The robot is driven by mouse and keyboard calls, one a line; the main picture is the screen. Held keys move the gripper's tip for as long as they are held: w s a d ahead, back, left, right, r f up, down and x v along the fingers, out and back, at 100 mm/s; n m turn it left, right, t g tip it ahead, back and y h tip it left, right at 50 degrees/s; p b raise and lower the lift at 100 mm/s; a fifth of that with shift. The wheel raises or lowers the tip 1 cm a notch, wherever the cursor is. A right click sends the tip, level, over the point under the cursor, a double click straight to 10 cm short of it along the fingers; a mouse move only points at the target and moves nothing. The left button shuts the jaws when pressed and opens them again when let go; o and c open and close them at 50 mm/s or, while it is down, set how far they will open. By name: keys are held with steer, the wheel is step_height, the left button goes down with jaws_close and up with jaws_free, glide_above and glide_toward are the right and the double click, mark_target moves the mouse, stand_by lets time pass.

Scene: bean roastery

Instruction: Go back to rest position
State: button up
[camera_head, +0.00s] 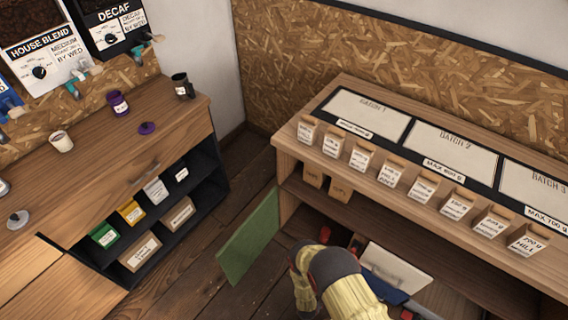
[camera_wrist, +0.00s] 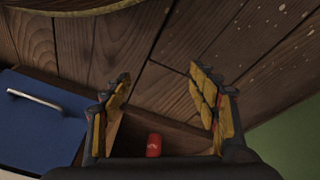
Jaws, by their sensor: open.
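My gripper (camera_wrist: 160,92) is open and empty in the wrist view, its two fingers spread wide apart. In the head view, my yellow-and-grey arm reaches down at the bottom centre, and the gripper end (camera_head: 299,262) is low in front of the right-hand counter, partly hidden by the arm. A red object (camera_wrist: 153,145) lies in a wooden compartment and shows between the fingers in the wrist view. I cannot tell how far below them it is.
An open green door (camera_head: 250,240) stands left of my arm. A white drawer front (camera_head: 395,268) is right of it. A blue drawer front with a handle (camera_wrist: 45,118) is at left in the wrist view. Several paper bags (camera_head: 390,172) line the counter (camera_head: 292,140). Floor (camera_head: 175,285) is clear at left.

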steer(key=w+a+r+n+g+y+b, duration=0.1)
steer(key=w+a+r+g, duration=0.2)
steer(key=r, duration=0.7)
steer(key=w+a+r+g+y, duration=0.15)
steer(key=w+a+r, duration=0.3)
steer(key=r, duration=0.45)
step_height(320, 180, up, 25)
steer(key=w+n+g+b, duration=0.1)
steer(key=w+g, duration=0.1)
steer(key=s+d+r+t+b, duration=0.1)
steer(key=s+d+r+t, duration=0.2)
steer(key=r, duration=1.2)
steer(key=s+d+r+t+b, duration=0.2)
steer(key=s+d+r, duration=0.3)
steer(key=r, duration=1.1)
steer(key=s+d+r+t+b, duration=0.2)
steer(key=s+d+r+t, duration=0.2)
steer(key=r, duration=1.2)
steer(key=s+d, duration=0.1)
steer(key=s, duration=0.1)
steer(key=shift+s+r+h, duration=0.15)
steer(key=shift+s+h, duration=0.2)
steer(key=shift+s, duration=0.05)
steer(key=shift+c, duration=0.2)
